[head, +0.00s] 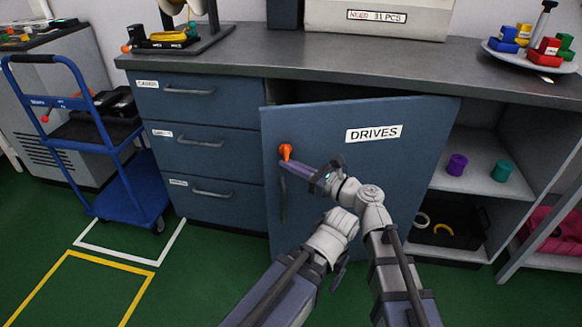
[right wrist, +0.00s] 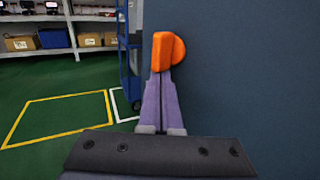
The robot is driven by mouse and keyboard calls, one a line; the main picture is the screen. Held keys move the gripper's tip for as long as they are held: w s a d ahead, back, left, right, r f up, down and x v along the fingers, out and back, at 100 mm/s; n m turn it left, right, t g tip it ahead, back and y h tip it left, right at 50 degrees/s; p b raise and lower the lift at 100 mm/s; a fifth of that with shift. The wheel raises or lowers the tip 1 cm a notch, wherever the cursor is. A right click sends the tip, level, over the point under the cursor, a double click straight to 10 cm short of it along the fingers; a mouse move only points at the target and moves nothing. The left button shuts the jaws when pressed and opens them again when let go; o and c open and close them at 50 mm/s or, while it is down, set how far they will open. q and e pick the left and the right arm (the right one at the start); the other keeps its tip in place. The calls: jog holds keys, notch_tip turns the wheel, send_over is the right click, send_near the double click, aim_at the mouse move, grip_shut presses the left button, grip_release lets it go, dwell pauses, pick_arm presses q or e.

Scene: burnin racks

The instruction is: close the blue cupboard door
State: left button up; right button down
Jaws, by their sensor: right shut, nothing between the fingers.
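The blue cupboard door (head: 400,165), labelled DRIVES, stands ajar. Its left edge is swung out toward me, and a dark gap shows above it under the worktop. An orange knob (head: 285,150) is near the door's upper left, above a dark vertical handle. My right gripper (head: 289,163) is shut and empty, its purple fingertips at the knob. In the right wrist view the fingertips (right wrist: 165,80) are together just below the orange knob (right wrist: 167,50); I cannot tell if they touch it. My left gripper (head: 340,270) is low in front of the door, its fingers mostly hidden.
Blue drawers (head: 200,140) are left of the door, under the grey worktop (head: 400,60). A blue trolley (head: 120,180) stands farther left. Open shelves (head: 485,185) with a purple and a teal spool are at right. Green floor is clear at front left.

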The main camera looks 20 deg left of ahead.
pick_arm(q)
jog(key=shift+w+a, duration=0.25)
jog(key=shift+w, duration=0.15)
pick_arm(e)
jog(key=w+a, duration=0.3)
jog(key=w, duration=0.6)
jog(key=w+a, duration=0.3)
jog(key=w, duration=0.6)
jog(key=shift+a, duration=0.3)
jog(key=shift+w+r, duration=0.1)
jog(key=shift+w, duration=0.05)
